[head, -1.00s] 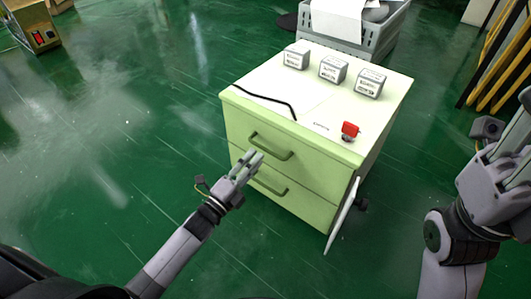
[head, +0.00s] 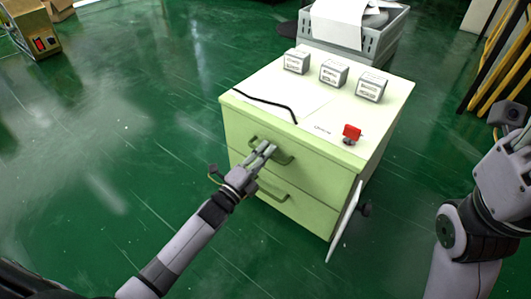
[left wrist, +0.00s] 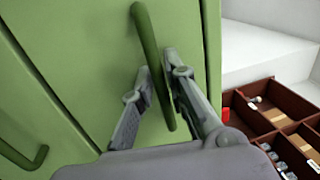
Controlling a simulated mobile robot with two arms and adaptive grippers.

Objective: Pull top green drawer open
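The light green cabinet has a top drawer (head: 310,162) and a lower drawer (head: 305,210), both closed. The top drawer's green handle (head: 284,158) is partly behind my left gripper (head: 268,148). In the left wrist view the handle (left wrist: 150,45) runs between the two fingers of my left gripper (left wrist: 157,68). The fingers stand apart, one on each side of it, with narrow gaps. My right gripper (head: 520,140) is at the right edge of the head view, away from the cabinet and partly cut off; its opening is unclear.
On the cabinet top are several small white boxes (head: 333,72), a black cord (head: 265,105) and a red object (head: 352,132). A white panel (head: 343,222) sticks out at the cabinet's front right. A grey crate (head: 375,40) stands behind. Green floor is clear left of the cabinet.

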